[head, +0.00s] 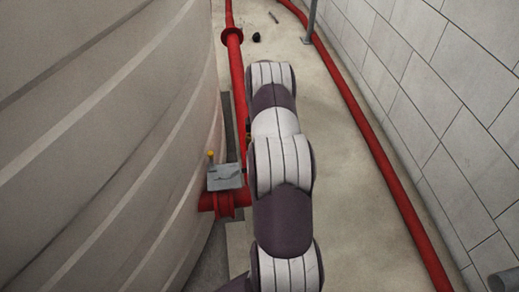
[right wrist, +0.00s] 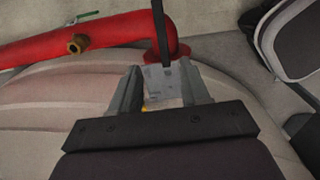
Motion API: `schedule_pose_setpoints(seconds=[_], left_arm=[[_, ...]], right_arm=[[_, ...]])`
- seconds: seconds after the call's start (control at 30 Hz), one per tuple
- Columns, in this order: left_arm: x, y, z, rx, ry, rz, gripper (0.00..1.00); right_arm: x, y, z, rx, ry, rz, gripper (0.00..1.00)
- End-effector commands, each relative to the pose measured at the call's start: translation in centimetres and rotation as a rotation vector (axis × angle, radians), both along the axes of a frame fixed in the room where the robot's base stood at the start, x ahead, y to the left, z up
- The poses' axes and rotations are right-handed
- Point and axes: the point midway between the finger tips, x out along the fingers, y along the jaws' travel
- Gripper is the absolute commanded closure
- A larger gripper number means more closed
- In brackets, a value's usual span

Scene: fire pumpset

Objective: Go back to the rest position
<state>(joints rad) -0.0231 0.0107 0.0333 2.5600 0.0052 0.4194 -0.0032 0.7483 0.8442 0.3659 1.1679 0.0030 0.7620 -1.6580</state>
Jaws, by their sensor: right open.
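My right arm reaches forward up the middle of the head view, and its gripper is hidden there behind the arm's own links. In the right wrist view my right gripper (right wrist: 160,67) is open, with a finger on each side. A grey box (right wrist: 160,80) shows between and beyond the fingers, with a bit of yellow near it. I cannot tell whether the fingers touch the box. In the head view a grey box (head: 225,176) with a yellow-tipped knob (head: 211,154) sits on the red pipe fitting, left of my arm. My left gripper is not in view.
A large ribbed tank (head: 110,140) fills the left. A red pipe (head: 237,75) runs beside it. Another red pipe (head: 385,170) follows the block wall (head: 450,95) on the right. Bare floor (head: 345,185) lies between my arm and that pipe. A small dark object (head: 257,37) lies farther off.

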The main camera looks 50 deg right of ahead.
Motion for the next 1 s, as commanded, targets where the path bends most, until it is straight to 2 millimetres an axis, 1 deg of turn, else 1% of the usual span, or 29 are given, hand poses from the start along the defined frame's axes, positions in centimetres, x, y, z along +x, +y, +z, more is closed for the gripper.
schedule_pose_setpoints(seconds=[0.03, 0.1, 0.63, 0.7, 0.77, 0.8, 0.87, 0.9, 0.97, 1.0], left_arm=[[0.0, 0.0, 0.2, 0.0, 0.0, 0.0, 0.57], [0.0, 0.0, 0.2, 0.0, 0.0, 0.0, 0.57], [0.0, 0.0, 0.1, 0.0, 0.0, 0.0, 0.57], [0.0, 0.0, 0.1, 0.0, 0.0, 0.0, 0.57], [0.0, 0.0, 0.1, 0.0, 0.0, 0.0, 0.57], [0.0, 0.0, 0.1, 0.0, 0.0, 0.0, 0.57], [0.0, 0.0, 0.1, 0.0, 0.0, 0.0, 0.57], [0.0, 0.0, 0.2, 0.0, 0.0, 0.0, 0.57], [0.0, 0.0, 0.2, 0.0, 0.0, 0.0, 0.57], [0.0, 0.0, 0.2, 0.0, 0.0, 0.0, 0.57]], right_arm=[[0.0, 0.0, 0.5, 0.0, 0.0, 0.0, 0.54], [0.0, 0.0, 0.8, 0.0, 0.0, 0.0, 0.54], [0.0, 0.0, 0.8, 0.001, 0.001, -0.005, 0.54], [0.0, 0.0, 0.8, -0.001, -0.002, -0.055, 0.54], [0.2, -0.2, 0.7, -0.009, -0.012, -0.157, 0.54], [-0.2, 0.2, 0.2, -0.005, -0.009, -0.258, 0.54], [-1.7, 1.6, -0.8, 0.013, 0.02, -0.448, 0.54], [-2.6, 2.9, -0.6, 0.018, 0.033, -0.586, 0.54], [-3.3, 6.1, 0.6, 0.018, 0.045, -0.768, 0.54], [-3.6, 8.4, 1.8, 0.014, 0.047, -0.865, 0.54]])
